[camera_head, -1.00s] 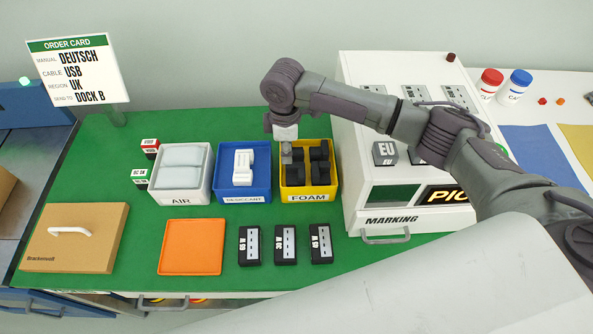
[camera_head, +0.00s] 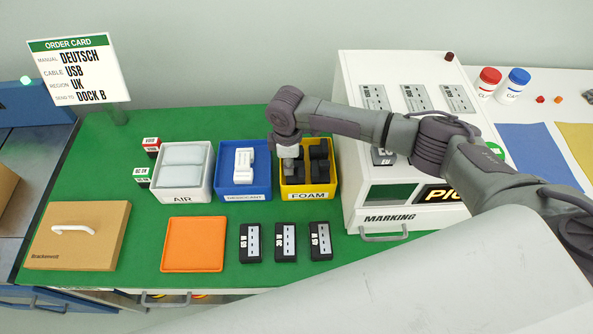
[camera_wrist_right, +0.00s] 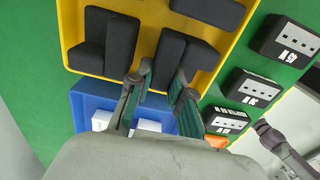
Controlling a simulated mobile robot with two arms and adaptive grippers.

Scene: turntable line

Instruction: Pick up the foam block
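Several black foam blocks (camera_head: 319,160) lie in the yellow FOAM bin (camera_head: 309,196). The right wrist view shows the blocks (camera_wrist_right: 168,58) close to my fingertips, inside the yellow bin (camera_wrist_right: 243,50). My right gripper (camera_head: 291,172) is down at the left part of the bin, and the arm hides part of the blocks there. In the right wrist view my right gripper (camera_wrist_right: 163,78) has its two fingers spread, with the end of one dark block in the gap between the tips. Contact is not clear.
The blue desiccant bin (camera_head: 245,192) and the white AIR bin (camera_head: 181,197) stand left of the yellow bin. The white marking machine (camera_head: 385,218) stands close on its right. Black adapters (camera_head: 285,243), an orange tray (camera_head: 192,245) and a cardboard box (camera_head: 76,236) lie in front.

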